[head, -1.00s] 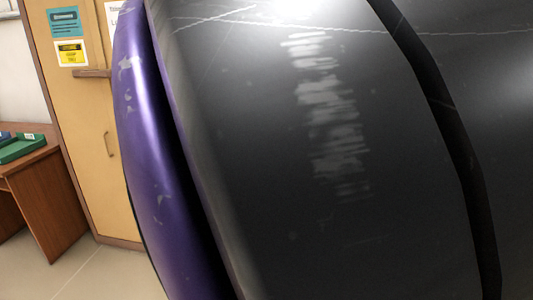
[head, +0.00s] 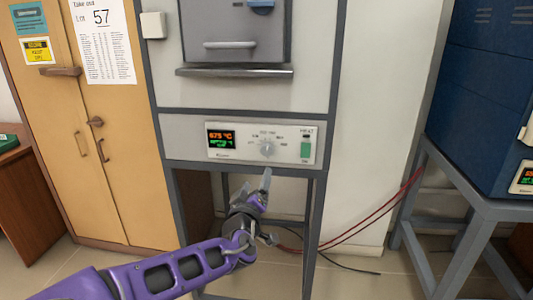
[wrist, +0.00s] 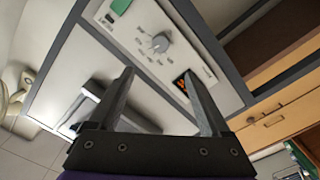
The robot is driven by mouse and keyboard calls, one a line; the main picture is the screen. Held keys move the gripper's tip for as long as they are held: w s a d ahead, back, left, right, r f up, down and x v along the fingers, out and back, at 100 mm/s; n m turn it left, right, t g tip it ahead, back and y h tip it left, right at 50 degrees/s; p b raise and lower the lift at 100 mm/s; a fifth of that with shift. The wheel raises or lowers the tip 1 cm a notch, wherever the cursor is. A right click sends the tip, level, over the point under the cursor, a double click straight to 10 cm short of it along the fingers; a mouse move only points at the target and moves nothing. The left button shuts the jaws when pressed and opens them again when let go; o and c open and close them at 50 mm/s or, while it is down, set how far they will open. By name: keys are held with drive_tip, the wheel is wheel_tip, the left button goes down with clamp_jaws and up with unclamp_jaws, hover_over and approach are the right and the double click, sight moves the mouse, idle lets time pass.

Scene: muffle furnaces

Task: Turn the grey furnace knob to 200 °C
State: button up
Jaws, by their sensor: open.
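The grey furnace (head: 320,90) stands in the middle of the head view. Its white control panel (head: 230,154) carries a light grey round knob (head: 267,149) inside a ring of small printed marks. The knob also shows in the wrist view (wrist: 160,42), beyond my fingertips. The marks are too small to read, so I cannot tell the knob's setting. Left of the knob, the display (head: 221,139) shows an orange reading like 675 °C above a green one. My gripper (head: 256,184) is open and empty just below the panel. Its fingers also show apart in the wrist view (wrist: 159,74).
A green switch (head: 305,150) sits right of the knob. A furnace door with a handle (head: 230,45) and a metal ledge (head: 235,71) is above. A blue furnace (head: 480,90) stands on the right, with red cables (head: 375,215) between. Tan cabinets (head: 120,150) stand left.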

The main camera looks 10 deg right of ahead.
sight(266, 151)
drive_tip(key=x, duration=1.7)
drive_tip(key=shift+a, duration=0.1)
drive_tip(key=shift+s, duration=0.1)
drive_tip(key=shift+c, duration=0.4)
clamp_jaws()
